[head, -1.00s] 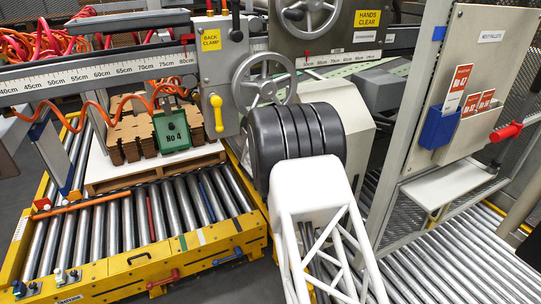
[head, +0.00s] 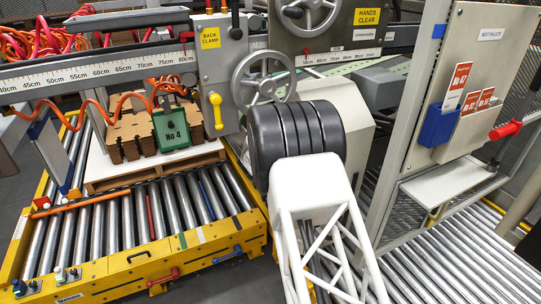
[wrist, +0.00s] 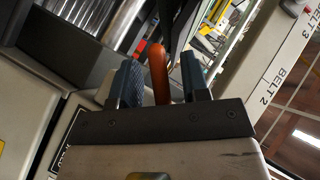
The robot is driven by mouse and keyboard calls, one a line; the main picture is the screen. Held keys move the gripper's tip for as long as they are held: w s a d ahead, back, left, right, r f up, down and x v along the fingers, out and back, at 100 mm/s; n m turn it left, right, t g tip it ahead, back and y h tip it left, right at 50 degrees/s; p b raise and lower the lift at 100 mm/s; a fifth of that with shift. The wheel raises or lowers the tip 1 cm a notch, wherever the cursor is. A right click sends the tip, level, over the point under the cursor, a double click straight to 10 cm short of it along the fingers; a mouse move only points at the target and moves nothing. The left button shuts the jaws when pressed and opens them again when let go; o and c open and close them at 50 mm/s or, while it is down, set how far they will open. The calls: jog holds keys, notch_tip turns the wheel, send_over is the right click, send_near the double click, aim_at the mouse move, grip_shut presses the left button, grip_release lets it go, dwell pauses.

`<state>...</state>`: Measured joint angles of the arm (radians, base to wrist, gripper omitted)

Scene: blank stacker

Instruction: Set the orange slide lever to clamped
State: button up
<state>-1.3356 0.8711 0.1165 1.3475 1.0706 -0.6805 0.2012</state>
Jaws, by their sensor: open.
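In the wrist view an orange rounded handle (wrist: 158,72), which looks like the slide lever, stands up between the two fingers of my gripper (wrist: 159,66). The gripper is open, with a blue-padded finger on each side of the handle. The left finger looks closer to it than the right; I cannot tell whether either touches. The handle's lower end is hidden behind the gripper body. In the head view my gripper and this handle do not show, and my white arm covers the lower middle. I cannot read a clamped mark near the lever.
A pale panel marked BELT 2 and BELT 3 (wrist: 278,75) stands at the right in the wrist view. The head view shows a roller conveyor (head: 130,222), a grey clamp housing with a handwheel (head: 264,80), a yellow-knobbed lever (head: 216,110) and a red-handled lever (head: 506,130).

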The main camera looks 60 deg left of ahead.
jog(key=shift+s+d+r, duration=0.1)
jog(key=v, duration=0.7)
jog(key=shift+s+d, duration=0.15)
jog(key=shift+s, duration=0.05)
dwell(0.3)
jog(key=shift+c, duration=1)
jog(key=shift+w+d+f+n+t, duration=0.1)
jog(key=shift+w+f+n+t, duration=0.2)
jog(key=shift+f+n, duration=0.1)
jog(key=shift+c, duration=0.4)
jog(key=shift+s+f+n+t+y, duration=0.1)
jog(key=shift+f+n+t+y, duration=0.1)
jog(key=shift+f+n+y, duration=0.5)
jog(key=shift+f+n+t+y, duration=0.25)
jog(key=shift+n+y, duration=0.55)
jog(key=shift+y, duration=0.4)
